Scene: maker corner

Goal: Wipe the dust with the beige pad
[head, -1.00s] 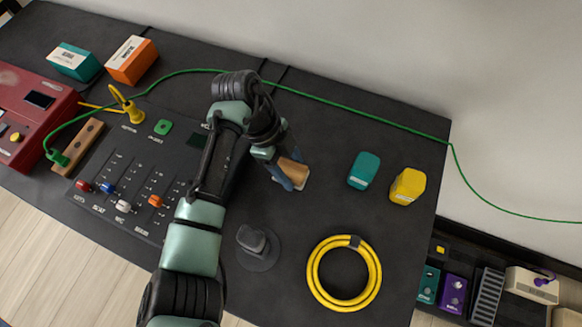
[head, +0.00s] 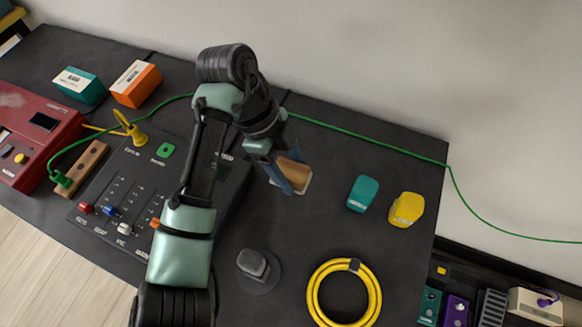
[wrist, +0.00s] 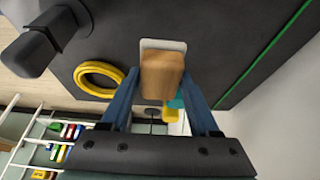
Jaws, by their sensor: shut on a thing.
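The beige pad (head: 293,172) is a tan block with a pale edge or plate showing at its lower side. My gripper (head: 287,168) is shut on it, with a blue finger on each side. In the wrist view the pad (wrist: 162,75) stands between the fingers, and the pale piece shows past its far end. I cannot tell how far the pad is above the table. A pale dusty smear (head: 11,99) lies on the red machine (head: 32,135) at the far left, well away from my gripper. The smear is partly cut off by the picture's edge.
The dark table (head: 330,225) carries a slider panel (head: 120,195), a wooden block with a green plug (head: 82,168), teal and orange boxes (head: 137,84), teal and yellow blocks (head: 406,209), a grey knob (head: 253,264) and a yellow cable coil (head: 344,290). A green cable (head: 372,144) runs behind.

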